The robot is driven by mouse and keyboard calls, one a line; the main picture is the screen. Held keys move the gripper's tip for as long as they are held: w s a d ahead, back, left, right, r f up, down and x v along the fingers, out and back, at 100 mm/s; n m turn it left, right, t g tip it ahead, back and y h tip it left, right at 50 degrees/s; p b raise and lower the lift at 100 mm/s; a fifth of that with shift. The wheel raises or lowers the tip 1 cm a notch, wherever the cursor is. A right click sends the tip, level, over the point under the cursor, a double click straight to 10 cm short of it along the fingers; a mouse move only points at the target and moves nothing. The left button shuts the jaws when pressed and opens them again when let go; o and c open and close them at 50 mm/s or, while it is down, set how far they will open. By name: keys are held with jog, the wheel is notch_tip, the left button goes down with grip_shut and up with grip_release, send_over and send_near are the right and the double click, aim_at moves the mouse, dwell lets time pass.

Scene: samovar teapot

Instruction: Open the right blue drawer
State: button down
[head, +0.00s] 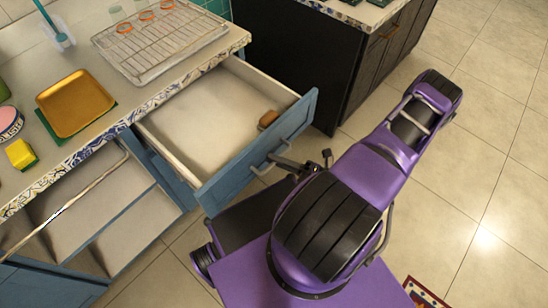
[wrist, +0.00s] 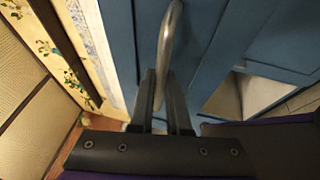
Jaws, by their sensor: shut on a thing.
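The right blue drawer (head: 262,155) is pulled well out from the counter in the head view, and its pale inside shows. Its metal handle (head: 268,162) is on the front face. My gripper (head: 286,163) is at that handle, partly hidden by my purple arm. In the wrist view the blue drawer front (wrist: 215,35) fills the upper middle, and the curved handle (wrist: 171,45) runs down between the two fingers of my gripper (wrist: 163,88), which is shut on it.
A wire rack (head: 160,45) and a gold tray (head: 75,103) are on the counter. A dark cabinet (head: 300,65) stands behind. Tiled floor (head: 480,170) is clear at right.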

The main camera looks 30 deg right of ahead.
jog(key=c, duration=0.9)
grip_release()
jog(key=shift+s+d, duration=0.1)
jog(key=b+v, duration=0.2)
jog(key=v, duration=1.5)
jog(key=shift+s, duration=0.1)
